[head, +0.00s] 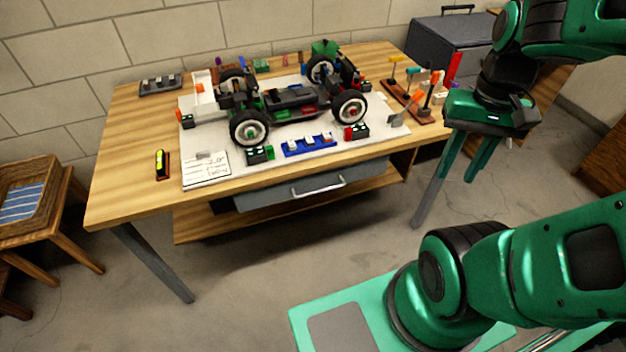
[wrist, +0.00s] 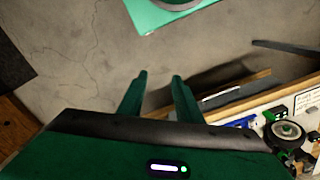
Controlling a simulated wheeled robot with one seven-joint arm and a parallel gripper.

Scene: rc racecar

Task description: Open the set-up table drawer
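The set-up table (head: 128,185) is wooden, with a grey drawer (head: 345,178) under its front edge. The drawer front carries a light metal bar handle (head: 318,187). The drawer looks shut or nearly so; I cannot tell exactly. My gripper (head: 480,165) hangs at the right end of the table, apart from the handle and to its right. Its two green fingers point down and stand apart with nothing between them. In the wrist view my gripper (wrist: 160,75) is open above the concrete floor, and the table edge (wrist: 285,92) shows at the right.
An RC car chassis (head: 290,100) stands on a white mat on the table, with small parts and a tool rack (head: 412,100) around it. A grey toolbox (head: 450,45) is behind my gripper. A wicker basket (head: 30,190) stands at left.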

